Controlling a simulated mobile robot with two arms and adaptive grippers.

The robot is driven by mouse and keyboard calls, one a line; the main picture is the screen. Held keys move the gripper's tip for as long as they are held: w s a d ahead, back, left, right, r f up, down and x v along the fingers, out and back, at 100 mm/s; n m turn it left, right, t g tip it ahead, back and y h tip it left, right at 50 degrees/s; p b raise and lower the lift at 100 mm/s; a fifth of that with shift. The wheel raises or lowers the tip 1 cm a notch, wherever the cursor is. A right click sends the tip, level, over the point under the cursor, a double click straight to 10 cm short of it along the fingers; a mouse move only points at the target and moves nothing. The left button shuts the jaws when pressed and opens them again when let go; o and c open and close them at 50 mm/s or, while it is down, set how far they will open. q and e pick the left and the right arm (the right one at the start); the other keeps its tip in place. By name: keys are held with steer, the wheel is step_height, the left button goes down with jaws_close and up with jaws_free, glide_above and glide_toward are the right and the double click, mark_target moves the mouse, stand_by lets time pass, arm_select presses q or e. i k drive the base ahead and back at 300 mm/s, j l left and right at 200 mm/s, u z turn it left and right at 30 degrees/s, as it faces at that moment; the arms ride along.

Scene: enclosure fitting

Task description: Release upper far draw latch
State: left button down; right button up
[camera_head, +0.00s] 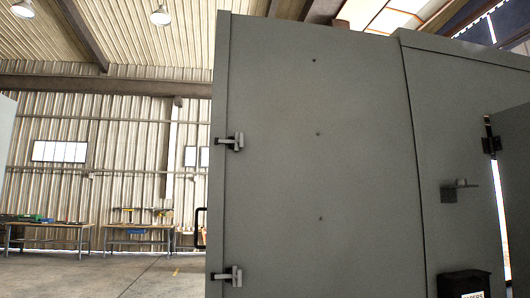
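A tall grey enclosure (365,205) fills the middle and right of the head view. An upper metal latch (230,142) sits on its left vertical edge, and a lower latch (227,276) of like shape sits on the same edge near the bottom. Both bridge the seam between the narrow left strip and the large flat panel. Whether the upper one is hooked or loose is too small to tell. I cannot tell which latch counts as far. Neither of my grippers shows in this view.
A grey bracket (460,189) sticks out on the right panel. A dark hinge (491,138) joins a swung-out door (514,190) at the right. A black labelled box (465,283) hangs below. Workbenches (48,232) stand far back left, with open floor (90,278) before them.

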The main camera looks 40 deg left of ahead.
mark_target(238, 141)
steer(key=i+l+u, duration=0.15)
steer(key=i+u, duration=0.2)
steer(key=i, duration=0.15)
steer(key=i+l+u, duration=0.3)
steer(key=i, duration=0.2)
